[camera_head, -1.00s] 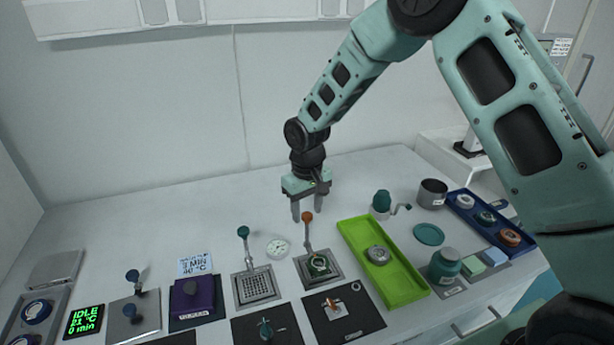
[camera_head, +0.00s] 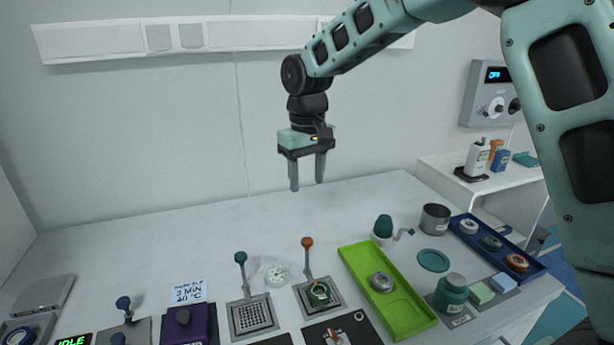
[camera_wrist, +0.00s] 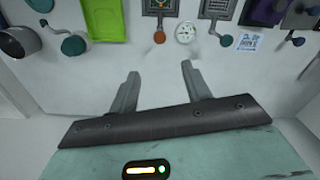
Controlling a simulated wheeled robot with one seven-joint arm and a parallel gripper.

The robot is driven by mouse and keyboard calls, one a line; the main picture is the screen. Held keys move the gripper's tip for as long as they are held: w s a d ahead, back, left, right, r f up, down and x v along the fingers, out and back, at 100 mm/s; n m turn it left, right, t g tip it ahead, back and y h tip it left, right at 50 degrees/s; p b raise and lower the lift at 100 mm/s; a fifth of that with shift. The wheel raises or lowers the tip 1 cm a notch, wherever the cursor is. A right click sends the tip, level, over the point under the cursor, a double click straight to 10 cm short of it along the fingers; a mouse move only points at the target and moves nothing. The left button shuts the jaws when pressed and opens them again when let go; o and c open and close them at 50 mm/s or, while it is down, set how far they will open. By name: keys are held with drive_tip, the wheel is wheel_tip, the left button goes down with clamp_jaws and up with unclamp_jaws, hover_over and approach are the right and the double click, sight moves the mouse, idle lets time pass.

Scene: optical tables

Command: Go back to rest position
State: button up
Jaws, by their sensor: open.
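My gripper (camera_head: 307,172) is open and empty. In the head view it hangs in the air, fingers down, above the back part of the white table (camera_head: 130,235), in front of the pale wall. In the wrist view the two fingers of my gripper (camera_wrist: 158,80) are spread apart with nothing between them. Nothing touches the fingers.
Below stand a green tray (camera_head: 405,318) with a round metal part (camera_head: 381,282), an orange-knobbed lever (camera_head: 307,243), a green-knobbed lever (camera_head: 240,258), a purple box (camera_head: 192,325) and a metal cup (camera_head: 435,218). A blue tray (camera_head: 525,268) lies at right. The table's back strip is clear.

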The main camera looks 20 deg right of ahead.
drive_tip(key=shift+s+a, duration=0.1)
drive_tip(key=s+a+n, duration=0.2)
drive_tip(key=s+a, duration=0.5)
drive_tip(key=s, duration=0.7)
drive_tip(key=s+f+n, duration=0.2)
drive_tip(key=s+f, duration=0.1)
drive_tip(key=s, duration=1.6)
drive_tip(key=shift+s+d+f+n+y, duration=0.2)
drive_tip(key=shift+d+n+y, duration=0.1)
drive_tip(key=shift+d+n, duration=0.1)
drive_tip(key=shift+a, duration=0.1)
